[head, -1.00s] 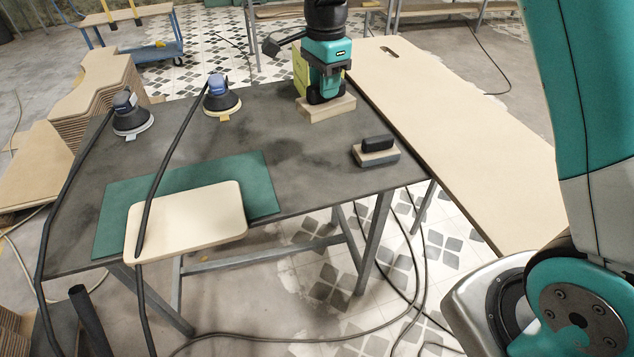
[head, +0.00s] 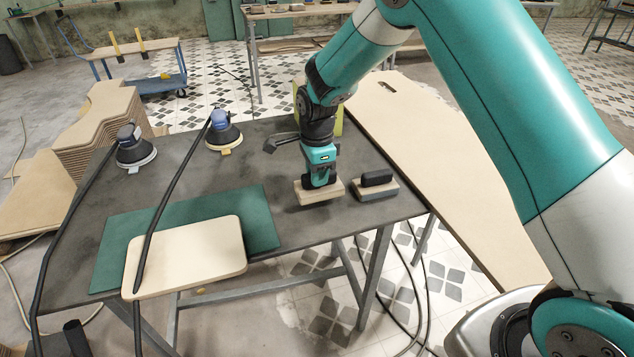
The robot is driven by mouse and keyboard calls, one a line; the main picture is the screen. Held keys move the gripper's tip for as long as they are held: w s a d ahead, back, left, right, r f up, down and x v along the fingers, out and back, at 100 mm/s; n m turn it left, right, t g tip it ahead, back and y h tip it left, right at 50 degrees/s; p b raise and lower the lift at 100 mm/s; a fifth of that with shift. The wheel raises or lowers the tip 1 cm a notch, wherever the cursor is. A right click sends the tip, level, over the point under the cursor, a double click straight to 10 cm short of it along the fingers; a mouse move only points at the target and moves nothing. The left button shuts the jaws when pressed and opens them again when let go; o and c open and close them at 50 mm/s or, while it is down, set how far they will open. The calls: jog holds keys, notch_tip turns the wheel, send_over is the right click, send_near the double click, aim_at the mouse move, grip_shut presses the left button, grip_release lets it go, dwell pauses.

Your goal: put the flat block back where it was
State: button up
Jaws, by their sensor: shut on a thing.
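My gripper (head: 319,180) is shut on a flat wooden block (head: 327,194) and points down over the right half of the dark worktable. The block is pale and rectangular, with its upper middle hidden by the gripper. I cannot tell whether its underside touches the table. Just to its right, a wooden sanding block (head: 378,192) with a grey underside and a black handle on top lies near the table's right end; a small gap separates the two.
The dark table (head: 260,150) holds a green mat (head: 262,210) with a pale board (head: 190,258) overlapping its front. Two corded sanders (head: 135,147) (head: 223,132) stand behind. A yellow item (head: 301,100) is behind my arm. A long pale board (head: 440,150) lies at right.

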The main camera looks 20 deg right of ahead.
jog(key=shift+f+p, duration=0.3)
jog(key=shift+f, duration=1.6)
jog(key=shift+f, duration=0.1)
jog(key=o, duration=0.9)
jog(key=shift+o, duration=0.2)
notch_tip(320, 180, up, 12)
jog(key=b, duration=0.2)
jog(key=shift+f+b, duration=0.2)
jog(key=shift+b, duration=0.1)
jog(key=s+a+r+n+y, duration=0.1)
jog(key=s+r+n, duration=0.2)
jog(key=s+n, duration=0.5)
jog(key=s+a+r+n+y, duration=0.1)
jog(key=s+r+n, duration=0.3)
jog(key=s+n, duration=0.4)
jog(key=s+a+r+n+y, duration=0.2)
jog(key=s+r+n, duration=0.2)
jog(key=s+n, duration=0.5)
jog(key=s, duration=0.7)
jog(key=shift+a+r, duration=0.2)
